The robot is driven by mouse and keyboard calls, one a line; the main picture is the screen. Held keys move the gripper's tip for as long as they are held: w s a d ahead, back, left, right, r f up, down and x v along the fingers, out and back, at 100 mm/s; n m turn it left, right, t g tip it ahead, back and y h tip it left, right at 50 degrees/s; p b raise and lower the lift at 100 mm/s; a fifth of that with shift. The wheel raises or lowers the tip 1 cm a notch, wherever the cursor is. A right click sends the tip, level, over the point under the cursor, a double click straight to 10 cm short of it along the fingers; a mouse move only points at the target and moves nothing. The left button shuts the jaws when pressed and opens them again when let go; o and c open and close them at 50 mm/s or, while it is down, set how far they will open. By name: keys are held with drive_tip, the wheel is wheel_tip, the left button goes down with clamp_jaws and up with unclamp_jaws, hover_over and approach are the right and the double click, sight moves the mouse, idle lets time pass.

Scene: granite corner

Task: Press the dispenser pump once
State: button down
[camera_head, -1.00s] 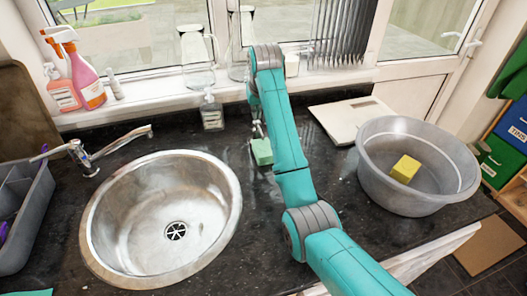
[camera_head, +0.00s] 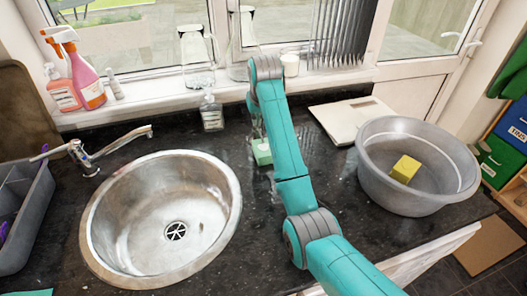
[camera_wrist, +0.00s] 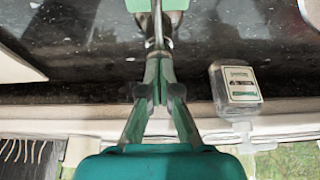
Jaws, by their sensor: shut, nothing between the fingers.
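A clear pump bottle with a white label (camera_head: 212,117) stands upright on the dark counter by the windowsill, left of my arm. It also shows in the wrist view (camera_wrist: 238,85), right of my fingers and apart from them. My gripper (camera_wrist: 157,42) is shut and empty, pointing down. In the head view it is mostly hidden behind my teal arm. A green block with a paler lower part (camera_head: 262,154) is on the counter below it, and its green top also shows in the wrist view (camera_wrist: 176,5). I cannot tell whether my fingertips touch it.
A round steel sink (camera_head: 110,258) lies at left with a tap (camera_head: 95,158). A grey basin (camera_head: 400,205) holding a yellow sponge (camera_head: 405,168) is at right. A pale board (camera_head: 335,118) lies behind it. Spray bottles (camera_head: 85,80) and glass bottles (camera_head: 196,60) line the sill.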

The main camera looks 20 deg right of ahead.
drive_tip(key=shift+r, duration=1.5)
drive_tip(key=shift+r, duration=0.15)
wheel_tip(320, 180, up, 6)
drive_tip(key=shift+f, duration=0.15)
idle(0.4)
idle(0.3)
